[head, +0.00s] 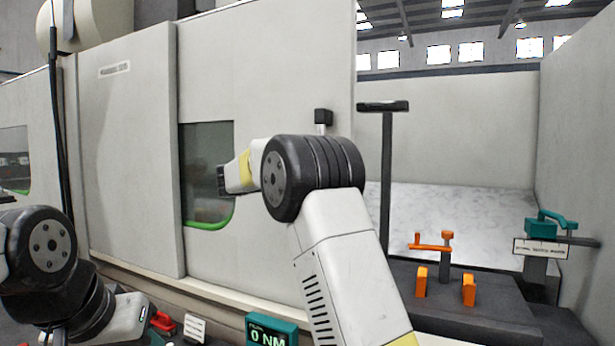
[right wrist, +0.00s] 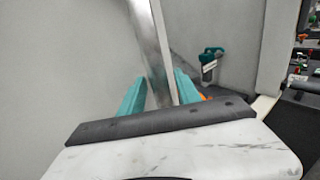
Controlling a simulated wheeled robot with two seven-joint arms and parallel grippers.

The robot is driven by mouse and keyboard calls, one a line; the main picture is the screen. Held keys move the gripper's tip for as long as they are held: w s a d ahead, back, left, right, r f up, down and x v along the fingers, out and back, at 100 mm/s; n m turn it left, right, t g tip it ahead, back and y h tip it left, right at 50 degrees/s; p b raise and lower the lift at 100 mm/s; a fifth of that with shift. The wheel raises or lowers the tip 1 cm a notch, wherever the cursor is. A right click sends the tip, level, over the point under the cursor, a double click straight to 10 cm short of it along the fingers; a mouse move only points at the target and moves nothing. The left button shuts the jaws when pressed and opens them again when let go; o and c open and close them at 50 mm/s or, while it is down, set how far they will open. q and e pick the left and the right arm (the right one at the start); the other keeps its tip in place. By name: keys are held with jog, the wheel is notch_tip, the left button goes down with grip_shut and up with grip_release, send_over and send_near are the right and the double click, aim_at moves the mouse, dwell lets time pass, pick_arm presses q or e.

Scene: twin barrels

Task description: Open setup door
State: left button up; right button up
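The light grey door panel (head: 270,70) of the large machine stands upright in the head view. It has a dark window (head: 207,150) with a green lower edge. A black handle mount (head: 323,117) sticks out near its right edge; below it the handle is hidden by my right arm. In the right wrist view a metal bar (right wrist: 152,50), apparently the handle, runs between the teal fingers of my right gripper (right wrist: 161,78). The fingers are apart on either side of it, with a narrow gap at the left finger. My left gripper is not visible; only its arm shows at lower left.
A black T-topped post (head: 387,170) stands right of the panel. A torque display (head: 270,330) is at bottom centre. Pale floor lies open behind the post.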

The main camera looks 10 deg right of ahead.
jog(key=shift+a, duration=0.1)
jog(key=v, duration=0.7)
jog(key=shift+s+a, duration=0.15)
jog(key=shift+a, duration=0.15)
